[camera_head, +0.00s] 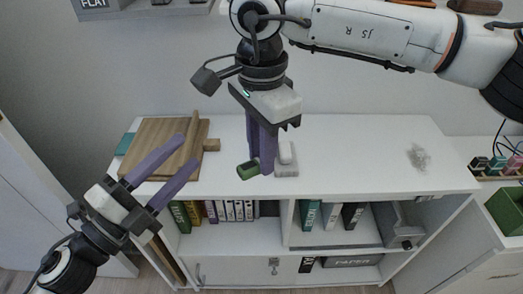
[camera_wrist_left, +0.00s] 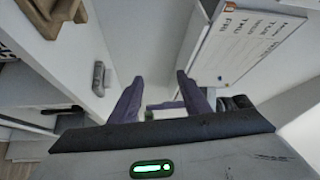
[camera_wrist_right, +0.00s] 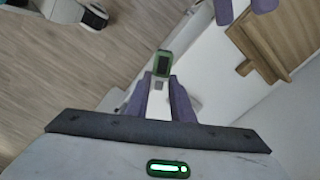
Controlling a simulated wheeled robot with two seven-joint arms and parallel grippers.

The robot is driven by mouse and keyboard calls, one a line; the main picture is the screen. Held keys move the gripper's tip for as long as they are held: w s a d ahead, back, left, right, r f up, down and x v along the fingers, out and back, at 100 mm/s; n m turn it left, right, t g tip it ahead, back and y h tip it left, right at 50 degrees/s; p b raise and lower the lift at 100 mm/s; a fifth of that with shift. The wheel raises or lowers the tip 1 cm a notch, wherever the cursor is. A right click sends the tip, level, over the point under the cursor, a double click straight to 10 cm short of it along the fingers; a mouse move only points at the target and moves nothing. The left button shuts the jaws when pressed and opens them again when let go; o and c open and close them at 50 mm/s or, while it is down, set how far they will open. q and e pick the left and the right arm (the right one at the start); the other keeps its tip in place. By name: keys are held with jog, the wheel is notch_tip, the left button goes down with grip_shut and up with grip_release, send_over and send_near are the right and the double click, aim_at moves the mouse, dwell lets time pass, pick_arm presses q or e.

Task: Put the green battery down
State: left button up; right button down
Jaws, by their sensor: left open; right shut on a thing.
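The green battery (camera_head: 247,170) is a small green block with a dark face. In the head view it is at the tips of my right gripper (camera_head: 262,167), near the front edge of the white desk top (camera_head: 350,150). The right wrist view shows the battery (camera_wrist_right: 163,65) between the purple fingers, which are shut on it. It appears held above the desk; whether it touches anything is unclear. My left gripper (camera_head: 188,154) is open and empty, its fingers over the wooden board (camera_head: 152,135) at the desk's left end.
A small white item on a pale base (camera_head: 287,168) stands just right of the battery. A clear crumpled item (camera_head: 418,157) lies farther right. The desk top between them is bare. Binders (camera_head: 308,215) and a grey box (camera_head: 398,228) fill the shelves below.

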pick_arm(q)
jog(key=s+a+f+n+g+y, duration=0.1)
jog(key=a+f+n+y, duration=0.25)
jog(key=f+n, duration=0.45)
jog(key=s+a+f+n+y, duration=0.2)
jog(key=f+n+y, duration=0.3)
jog(key=f, duration=0.5)
jog(key=s+d+f+n+g+y, duration=0.1)
jog(key=s+f+n+g, duration=0.5)
jog(key=s+f, duration=0.8)
jog(key=shift+d+f+n, duration=0.55)
jog(key=shift+f+n, duration=0.75)
jog(key=shift+f, duration=0.2)
pick_arm(e)
jog(key=s+d+f+n, duration=0.3)
jog(key=d+n, duration=0.3)
jog(key=d, duration=0.3)
jog(key=s+d+f+n, duration=0.3)
jog(key=s+d+n, duration=0.2)
jog(key=d, duration=0.4)
jog(key=shift+s+d+f+n, duration=0.3)
jog(key=shift+n, duration=0.3)
